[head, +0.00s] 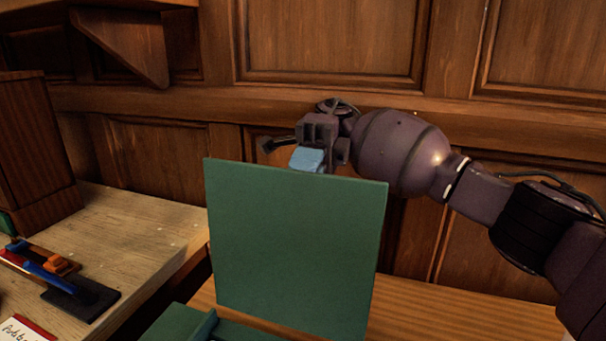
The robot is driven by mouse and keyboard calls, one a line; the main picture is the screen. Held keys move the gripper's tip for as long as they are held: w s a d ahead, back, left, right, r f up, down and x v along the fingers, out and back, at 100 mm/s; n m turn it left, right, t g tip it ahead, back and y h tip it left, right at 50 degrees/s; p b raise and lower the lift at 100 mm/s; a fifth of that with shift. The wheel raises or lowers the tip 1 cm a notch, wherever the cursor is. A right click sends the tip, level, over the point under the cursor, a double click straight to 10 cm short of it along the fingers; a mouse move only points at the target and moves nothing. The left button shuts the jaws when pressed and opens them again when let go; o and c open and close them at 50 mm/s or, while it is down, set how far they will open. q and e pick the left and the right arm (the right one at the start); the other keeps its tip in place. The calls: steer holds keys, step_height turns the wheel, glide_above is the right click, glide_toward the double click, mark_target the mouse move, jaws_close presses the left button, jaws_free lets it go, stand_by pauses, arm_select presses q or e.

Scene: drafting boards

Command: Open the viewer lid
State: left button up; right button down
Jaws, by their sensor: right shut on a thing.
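The viewer lid (290,245) is a flat green panel standing nearly upright in the middle of the head view. Part of the green viewer body (178,325) shows below it at the bottom edge, cut off by the frame. My right gripper (318,155) is at the lid's top edge, reaching in from the right and behind it. It is shut at a light blue piece (307,159) that shows just above that edge; the lid hides the fingertips and the exact contact. My left gripper is not in view.
A pale wooden worktop (150,225) on the left holds a black stand (82,298) with blue and orange tools, and a white card (22,330). A dark wooden box (30,150) stands behind. A panelled wall (330,40) closes the back. Bare wood (460,320) lies right of the lid.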

steer(key=shift+w+d+f, duration=0.1)
steer(key=shift+w+f, duration=0.1)
steer(key=shift+f, duration=0.55)
steer(key=shift+w+f, duration=0.2)
steer(key=shift+f, duration=0.55)
steer(key=c, duration=1.3)
jaws_free()
steer(key=shift+o, duration=0.7)
steer(key=shift+w, duration=0.15)
arm_select(q)
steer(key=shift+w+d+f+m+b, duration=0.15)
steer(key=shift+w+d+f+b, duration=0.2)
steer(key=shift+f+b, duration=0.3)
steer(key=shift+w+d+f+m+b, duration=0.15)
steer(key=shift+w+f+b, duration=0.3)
steer(key=shift+b, duration=0.25)
arm_select(e)
step_height(320, 180, up, 21)
